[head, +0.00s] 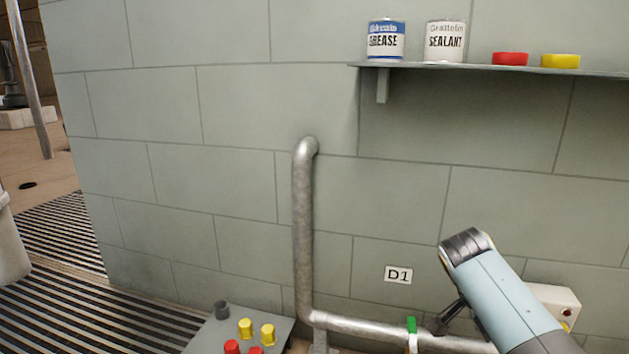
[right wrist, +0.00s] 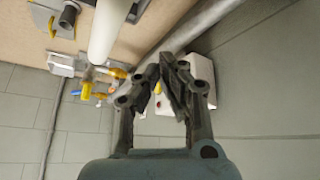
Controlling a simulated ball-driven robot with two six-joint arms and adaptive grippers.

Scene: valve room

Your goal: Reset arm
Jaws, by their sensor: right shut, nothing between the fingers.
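My right arm comes in at the lower right of the head view. Its dark gripper (head: 446,318) points down and left, in front of the horizontal pipe (head: 370,328) and near a green handle (head: 411,325). In the right wrist view the two fingers of the right gripper (right wrist: 162,72) are closed together with nothing between them. My left gripper is in neither view.
A grey wall shelf (head: 480,68) holds a grease can (head: 386,41), a sealant can (head: 445,42), a red cap (head: 510,59) and a yellow cap (head: 560,61). A grey surface (head: 200,343) below holds red and yellow caps. A pale box (head: 553,301) is behind my arm.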

